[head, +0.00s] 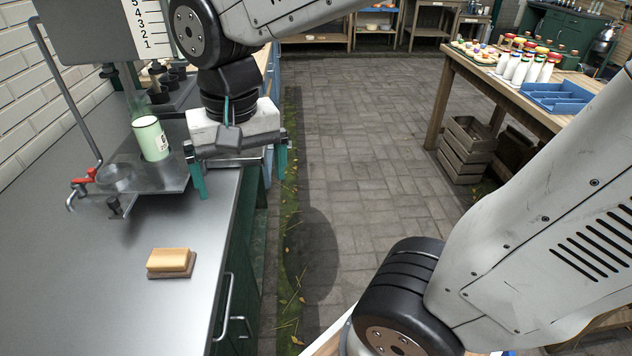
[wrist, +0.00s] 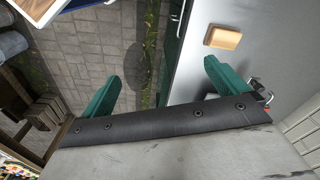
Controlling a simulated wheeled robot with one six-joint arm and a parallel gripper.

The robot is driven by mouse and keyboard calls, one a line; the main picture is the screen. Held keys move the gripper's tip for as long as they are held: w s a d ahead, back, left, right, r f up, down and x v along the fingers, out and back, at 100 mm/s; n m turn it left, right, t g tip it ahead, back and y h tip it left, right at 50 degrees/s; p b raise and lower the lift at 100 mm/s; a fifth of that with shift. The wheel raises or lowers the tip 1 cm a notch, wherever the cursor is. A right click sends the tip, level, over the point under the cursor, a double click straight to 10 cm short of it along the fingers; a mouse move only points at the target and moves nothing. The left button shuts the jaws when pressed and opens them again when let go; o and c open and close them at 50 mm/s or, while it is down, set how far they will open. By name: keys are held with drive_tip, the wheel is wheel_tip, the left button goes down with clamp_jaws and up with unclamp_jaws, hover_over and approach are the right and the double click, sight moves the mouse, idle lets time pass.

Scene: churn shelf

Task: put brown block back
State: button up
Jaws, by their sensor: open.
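A tan-brown block (head: 169,258) lies flat on the steel counter (head: 120,310), on a thin darker brown base. It also shows in the wrist view (wrist: 223,37), at the upper right. My gripper (head: 241,172) is open and empty, with its teal fingers wide apart. In the head view it hangs over the counter's front edge, farther back and to the right of the block, not touching it. In the wrist view the gripper (wrist: 162,87) has floor and the counter edge between its fingers.
A green-white cup (head: 151,138) stands on a metal platform (head: 165,180) with a red tap (head: 84,178), left of my gripper. A wooden table (head: 490,88) with bottles and a blue tray (head: 553,96) stands at right, a crate (head: 466,150) below. The paved floor between is clear.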

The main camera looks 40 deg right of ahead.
drive_tip(key=s+d+n, duration=0.3)
drive_tip(key=s+d, duration=0.3)
drive_tip(key=s, duration=0.4)
drive_tip(key=shift+d, duration=0.35)
drive_tip(key=shift+w+t, duration=0.1)
drive_tip(key=shift+t, duration=0.2)
